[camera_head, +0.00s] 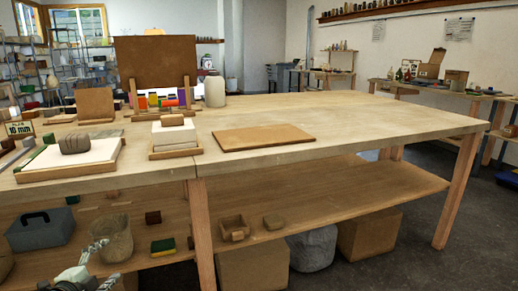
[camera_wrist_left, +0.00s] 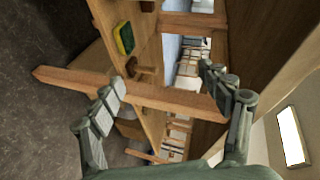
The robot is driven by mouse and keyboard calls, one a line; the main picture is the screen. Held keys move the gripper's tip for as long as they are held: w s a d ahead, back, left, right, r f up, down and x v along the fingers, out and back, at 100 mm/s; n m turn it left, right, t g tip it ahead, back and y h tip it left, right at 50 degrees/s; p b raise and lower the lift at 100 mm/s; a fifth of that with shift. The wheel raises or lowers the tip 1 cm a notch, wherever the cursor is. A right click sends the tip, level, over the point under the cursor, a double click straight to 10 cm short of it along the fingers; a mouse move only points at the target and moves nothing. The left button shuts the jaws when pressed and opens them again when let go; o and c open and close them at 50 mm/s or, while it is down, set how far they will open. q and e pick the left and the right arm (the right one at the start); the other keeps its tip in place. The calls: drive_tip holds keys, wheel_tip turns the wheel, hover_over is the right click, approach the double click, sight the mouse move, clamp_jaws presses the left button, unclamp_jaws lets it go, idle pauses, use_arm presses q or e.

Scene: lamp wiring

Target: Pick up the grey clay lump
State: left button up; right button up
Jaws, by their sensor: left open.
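The grey clay lump (camera_head: 76,143) is a rounded block on a white slab in a wooden tray (camera_head: 70,170), near the front left of the table in the head view. My left gripper (camera_head: 104,264) is low at the bottom left of the head view, in front of the lower shelf, below the tabletop and well apart from the lump. In the left wrist view its two fingers (camera_wrist_left: 162,80) are spread with nothing held between them. The lump does not show clearly in the wrist view. My right gripper is not in view.
The table (camera_head: 350,120) is clear on its right side, beyond a flat brown board (camera_head: 262,138). A smaller brownish lump (camera_head: 172,119) rests on a white block. The lower shelf (camera_head: 330,190) holds a small wooden box (camera_head: 234,226) and a yellow-green sponge (camera_head: 163,246). The table edge overhangs the shelf.

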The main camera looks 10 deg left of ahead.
use_arm(q)
wheel_tip(320, 180, up, 7)
drive_tip(key=w+m+t+h, duration=0.1)
drive_tip(key=w+m, duration=0.1)
drive_tip(key=m, duration=0.1)
drive_tip(key=shift+w+d+r+t, duration=0.15)
drive_tip(key=shift+w+d+t, duration=0.1)
drive_tip(key=shift+w+t, duration=0.05)
drive_tip(key=shift+s, duration=0.1)
